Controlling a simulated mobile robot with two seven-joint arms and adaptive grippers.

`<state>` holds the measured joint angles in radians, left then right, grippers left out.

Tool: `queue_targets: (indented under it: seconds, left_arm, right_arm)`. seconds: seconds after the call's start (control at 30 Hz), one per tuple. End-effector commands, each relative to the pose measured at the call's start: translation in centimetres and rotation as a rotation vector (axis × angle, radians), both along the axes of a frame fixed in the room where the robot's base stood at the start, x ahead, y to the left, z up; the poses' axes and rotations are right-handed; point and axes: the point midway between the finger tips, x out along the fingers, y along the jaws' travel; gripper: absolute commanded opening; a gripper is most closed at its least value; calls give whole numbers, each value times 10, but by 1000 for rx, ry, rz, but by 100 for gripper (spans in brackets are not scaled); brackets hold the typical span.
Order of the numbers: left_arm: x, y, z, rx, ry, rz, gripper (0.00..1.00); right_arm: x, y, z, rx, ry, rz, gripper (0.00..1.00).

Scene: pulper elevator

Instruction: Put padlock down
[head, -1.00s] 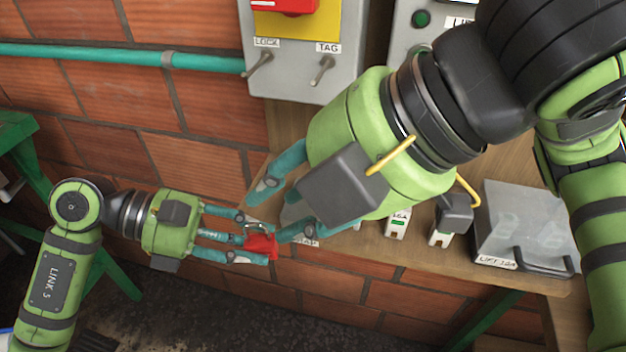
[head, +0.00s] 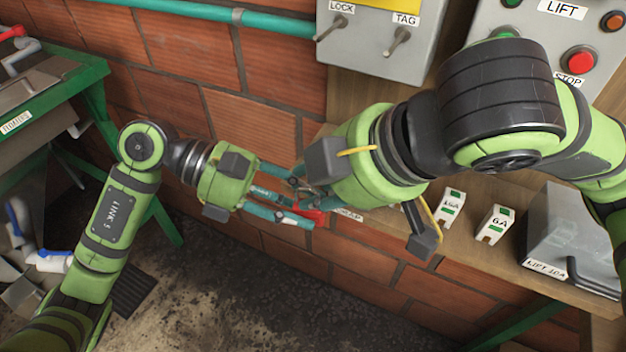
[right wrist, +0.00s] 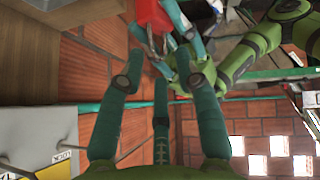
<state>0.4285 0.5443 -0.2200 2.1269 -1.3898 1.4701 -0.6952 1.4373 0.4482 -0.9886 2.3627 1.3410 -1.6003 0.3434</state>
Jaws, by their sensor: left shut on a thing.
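The red padlock (head: 314,216) is held in the fingers of my left gripper (head: 298,205), in the air in front of the brick wall and the shelf. The right wrist view shows the red padlock body (right wrist: 151,18) with its grey shackle, close to the left gripper's teal fingers (right wrist: 182,40). My right gripper (head: 300,180) is just above and beside it in the head view, its fingers partly hidden by its own body. In the right wrist view its fingers (right wrist: 160,85) are spread with nothing between them.
A wooden shelf (head: 470,250) holds small breakers (head: 495,225) and a grey box (head: 575,235) with a handle. Grey switch boxes (head: 385,40) hang above. At the left is a green-framed bench (head: 88,75). Open floor (head: 270,300) lies below.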

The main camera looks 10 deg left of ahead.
Motion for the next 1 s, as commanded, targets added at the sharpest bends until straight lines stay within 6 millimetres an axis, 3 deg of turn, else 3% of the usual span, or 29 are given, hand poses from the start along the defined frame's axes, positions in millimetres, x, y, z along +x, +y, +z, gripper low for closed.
queue_targets:
  seconds: [0.2,0.5,0.53,0.6,0.8,0.83,0.87,0.9,1.0]
  left_arm:
    - [0,0,0,-1,0,0,0]
    - [0,0,0,-1,-1,0,0]
    - [0,0,0,-1,-1,0,0]
    - [0,0,0,-1,-1,0,0]
    - [1,0,0,-1,0,2,0]
    - [1,0,0,-1,0,3,42]
    - [1,0,0,-1,0,2,54]
    - [1,0,0,-1,0,2,62]
    - [0,0,0,-1,1,1,62]
  right_arm:
    - [6,9,-14,0,0,1,33]
    - [7,10,-16,0,-1,1,33]
    - [7,10,-16,0,-1,1,25]
    - [7,10,-16,0,-1,1,0]
    - [6,11,-15,3,1,4,0]
    - [6,11,-15,5,0,5,0]
    - [6,12,-15,5,0,6,0]
    - [6,12,-15,5,0,6,0]
    - [6,11,-15,3,0,4,0]
